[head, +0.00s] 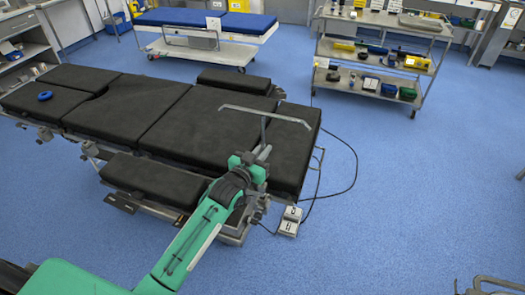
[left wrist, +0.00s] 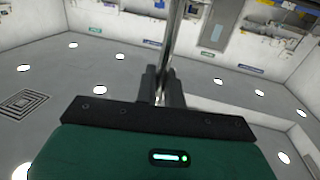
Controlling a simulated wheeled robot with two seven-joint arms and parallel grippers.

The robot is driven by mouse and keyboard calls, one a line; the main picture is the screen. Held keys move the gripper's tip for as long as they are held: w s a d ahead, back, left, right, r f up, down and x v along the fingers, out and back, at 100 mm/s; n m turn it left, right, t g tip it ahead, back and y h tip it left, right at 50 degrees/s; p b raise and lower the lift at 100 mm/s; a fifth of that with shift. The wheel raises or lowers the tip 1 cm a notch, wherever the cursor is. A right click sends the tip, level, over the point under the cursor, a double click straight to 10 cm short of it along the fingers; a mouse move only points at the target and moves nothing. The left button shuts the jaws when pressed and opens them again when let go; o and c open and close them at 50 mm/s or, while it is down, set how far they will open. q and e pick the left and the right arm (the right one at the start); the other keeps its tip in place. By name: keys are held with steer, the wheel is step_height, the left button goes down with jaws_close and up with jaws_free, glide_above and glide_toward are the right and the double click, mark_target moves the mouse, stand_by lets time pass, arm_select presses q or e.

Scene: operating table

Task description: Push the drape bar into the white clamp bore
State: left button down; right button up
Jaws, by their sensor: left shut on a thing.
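The drape bar (head: 263,130) is a thin grey metal post with a long, bent crosspiece on top. The crosspiece appears above the black operating table's right end section. My left gripper (head: 263,153) is shut on the post below the crosspiece. In the left wrist view, the fingers (left wrist: 161,88) close around the shiny post (left wrist: 175,35), which runs up out of the picture. The bar's lower end is not visible. I cannot pick out the white clamp or its bore; my arm covers part of the table's near side. My right gripper is not in view.
A white foot pedal (head: 290,221) with a cable lies on the floor. A shelf cart (head: 380,45) and blue-topped trolley (head: 205,19) stand behind.

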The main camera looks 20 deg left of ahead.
arm_select(q)
steer(key=shift+f+b, duration=0.35)
steer(key=shift+f, duration=0.35)
steer(key=shift+f+b, duration=0.3)
steer(key=shift+f, duration=0.5)
steer(key=c, duration=1.4)
jaws_free()
steer(key=b+v, duration=0.2)
steer(key=v, duration=1.2)
steer(key=shift+b, duration=0.3)
steer(key=shift+w, duration=0.1)
